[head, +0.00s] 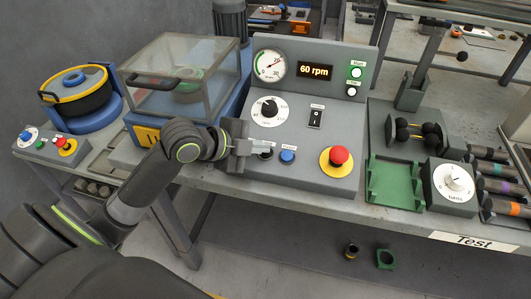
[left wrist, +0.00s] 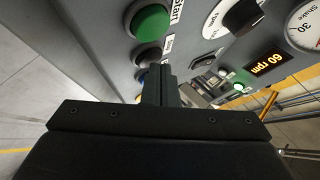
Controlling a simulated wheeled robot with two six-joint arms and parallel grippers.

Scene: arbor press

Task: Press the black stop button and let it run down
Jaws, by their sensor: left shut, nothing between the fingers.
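The black stop button (head: 267,154) sits on the sloped grey control panel (head: 310,185), between a green start button, hidden by my gripper in the head view, and a blue button (head: 287,157). In the left wrist view the black button (left wrist: 147,55) lies just beyond my fingertips, with the green button (left wrist: 150,20) above and the blue one (left wrist: 141,73) below, partly covered. My left gripper (head: 266,147) is shut and empty, its tips at the black button; whether they touch it I cannot tell. The display (head: 315,71) reads 60 rpm. My right gripper is not in view.
A red mushroom button (head: 340,155) on a yellow ring is to the right. A dial knob (head: 269,107) and rocker switch (head: 315,118) are above. A clear-lidded box (head: 180,75) stands at left. A green tray (head: 395,190) and timer (head: 453,182) stand at right.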

